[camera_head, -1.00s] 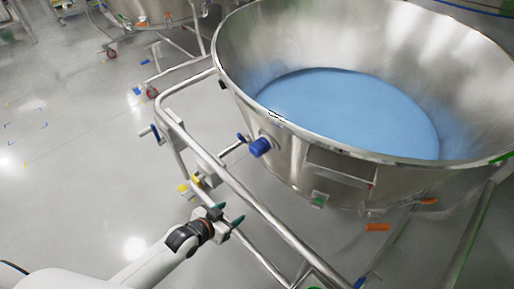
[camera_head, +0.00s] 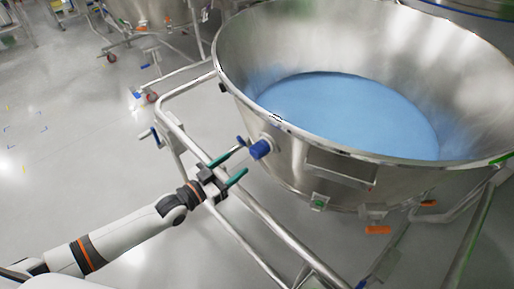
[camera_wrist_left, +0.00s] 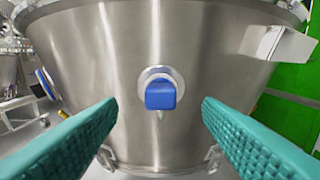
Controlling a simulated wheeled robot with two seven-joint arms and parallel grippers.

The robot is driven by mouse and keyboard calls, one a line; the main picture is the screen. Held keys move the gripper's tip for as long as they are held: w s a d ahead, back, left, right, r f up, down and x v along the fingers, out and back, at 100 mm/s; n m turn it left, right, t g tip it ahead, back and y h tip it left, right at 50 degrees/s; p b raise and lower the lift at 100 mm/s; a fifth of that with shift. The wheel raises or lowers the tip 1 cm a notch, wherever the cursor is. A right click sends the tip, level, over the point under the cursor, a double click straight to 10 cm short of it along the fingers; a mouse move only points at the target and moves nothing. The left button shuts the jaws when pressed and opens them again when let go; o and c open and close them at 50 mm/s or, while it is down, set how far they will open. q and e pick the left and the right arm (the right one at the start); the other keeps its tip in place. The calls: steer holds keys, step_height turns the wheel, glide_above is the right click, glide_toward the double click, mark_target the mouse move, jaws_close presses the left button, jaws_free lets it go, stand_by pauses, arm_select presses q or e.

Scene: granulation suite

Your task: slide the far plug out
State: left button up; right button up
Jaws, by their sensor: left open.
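The plug (camera_head: 261,148) is a blue knob set in a round metal port on the side wall of a large steel bowl (camera_head: 300,172). In the left wrist view the blue plug (camera_wrist_left: 160,94) sits at the centre, facing me. My left gripper (camera_head: 240,163) is open, its two teal fingers pointing at the plug. In the wrist view the fingers (camera_wrist_left: 160,125) stand to the left and right of the plug, apart from it, with nothing between them. My right gripper is not in view.
A tubular steel frame (camera_head: 190,146) surrounds the bowl, and my left arm reaches over its rail. Blue material (camera_head: 350,110) fills the bowl's bottom. Open grey floor (camera_head: 80,150) lies to the left.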

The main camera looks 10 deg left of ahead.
mark_target(253, 152)
arm_select(q)
steer(key=x, duration=1)
steer(key=shift+c, duration=1.4)
jaws_close()
steer(key=p+v, duration=0.1)
steer(key=v, duration=0.2)
steer(key=shift+s+a+p, duration=0.1)
steer(key=shift+s+p, duration=0.2)
steer(key=shift+w, duration=0.1)
steer(key=shift+o, duration=1.4)
jaws_free()
